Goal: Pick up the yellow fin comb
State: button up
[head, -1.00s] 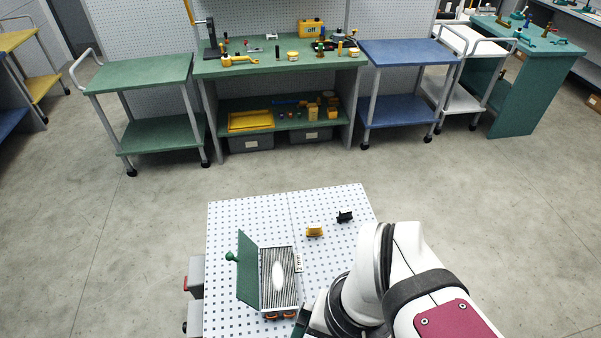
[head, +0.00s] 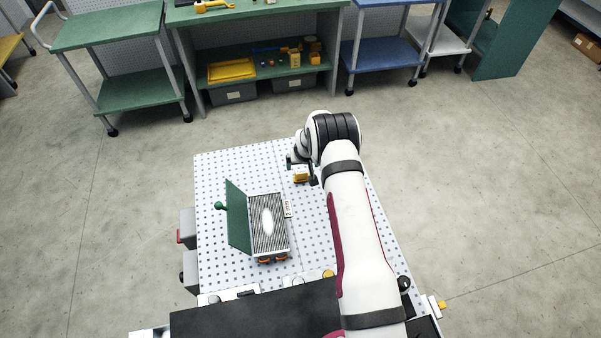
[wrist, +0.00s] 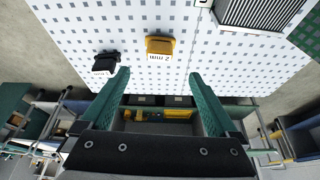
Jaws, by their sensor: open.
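The yellow fin comb (head: 300,178) lies on the white perforated bench top (head: 222,165), partly covered by my gripper (head: 303,170) in the head view. In the wrist view the comb (wrist: 160,46) is a yellow block with a white label, apparently reading "2 mm", on its near side. My gripper (wrist: 162,76) has two green fingers spread wide apart and empty. In the wrist view the comb appears beyond the fingertips, roughly centred between them, and apart from them.
A similar black piece (wrist: 106,63) lies left of the comb in the wrist view; my arm hides it in the head view. A finned coil (head: 268,222) with an open green cover (head: 238,217) stands nearby. Shelves and carts stand beyond the bench.

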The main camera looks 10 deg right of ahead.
aim_at(301, 171)
jog(key=x, duration=0.9)
jog(key=shift+f, duration=0.3)
jog(key=c, duration=1.4)
jog(key=shift+c, duration=0.2)
jog(key=r, duration=0.4)
jog(key=shift+s+d+r, duration=0.15)
jog(key=shift+d+r, duration=0.25)
jog(key=s+d+r, duration=0.6)
jog(key=d, duration=0.2)
jog(key=shift+s+d, duration=0.25)
jog(key=shift+d, duration=0.1)
jog(key=shift+r, duration=0.15)
